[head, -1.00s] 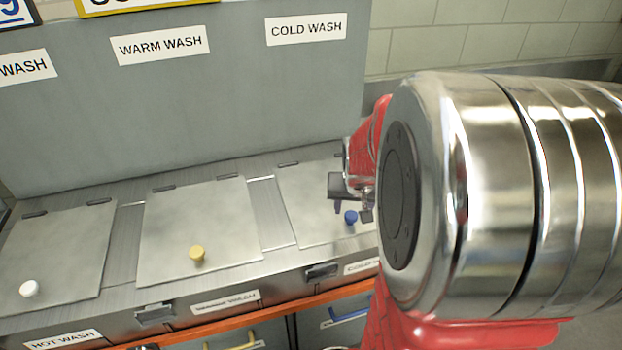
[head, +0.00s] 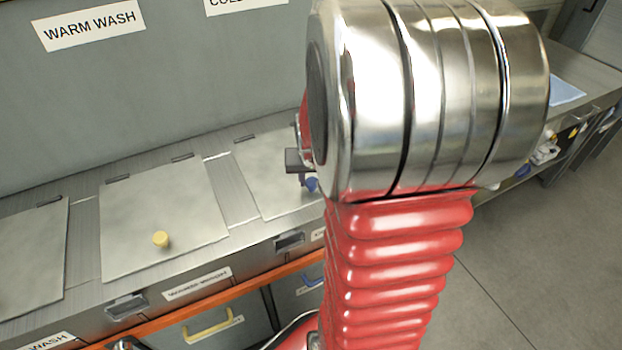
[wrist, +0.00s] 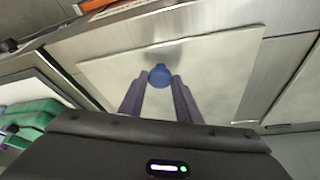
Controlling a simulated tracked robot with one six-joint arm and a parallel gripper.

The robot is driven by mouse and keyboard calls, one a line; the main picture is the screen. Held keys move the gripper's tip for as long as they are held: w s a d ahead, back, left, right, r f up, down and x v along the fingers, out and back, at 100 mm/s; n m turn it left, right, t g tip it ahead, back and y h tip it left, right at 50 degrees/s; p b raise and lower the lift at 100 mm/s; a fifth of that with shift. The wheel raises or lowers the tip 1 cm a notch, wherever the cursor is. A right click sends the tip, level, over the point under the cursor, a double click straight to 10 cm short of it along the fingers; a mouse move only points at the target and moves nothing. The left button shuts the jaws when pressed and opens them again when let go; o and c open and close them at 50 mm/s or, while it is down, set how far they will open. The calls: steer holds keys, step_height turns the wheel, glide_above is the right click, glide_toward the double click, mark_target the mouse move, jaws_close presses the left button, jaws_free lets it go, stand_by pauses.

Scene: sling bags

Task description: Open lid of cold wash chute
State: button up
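The cold wash lid (head: 270,178) is a flat, pale metal panel lying shut on the counter, partly hidden behind my arm. Its blue knob (head: 311,184) shows just left of my arm. In the wrist view, the lid (wrist: 215,75) fills the middle and the blue knob (wrist: 159,74) stands near its far edge. My gripper (wrist: 158,82) is open, with one dark finger on each side of the knob and small gaps visible. I cannot tell whether the fingertips reach fully around it. In the head view, my gripper (head: 298,165) is mostly hidden by the arm.
The warm wash lid (head: 160,210), with a yellow knob (head: 161,239), lies shut to the left. A grey back panel (head: 130,110) rises behind the lids. An orange rail (head: 190,303) runs along the front. The floor at right (head: 540,240) is clear.

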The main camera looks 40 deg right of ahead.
jaws_close()
steer(key=shift+a, duration=0.15)
steer(key=shift+r, duration=0.15)
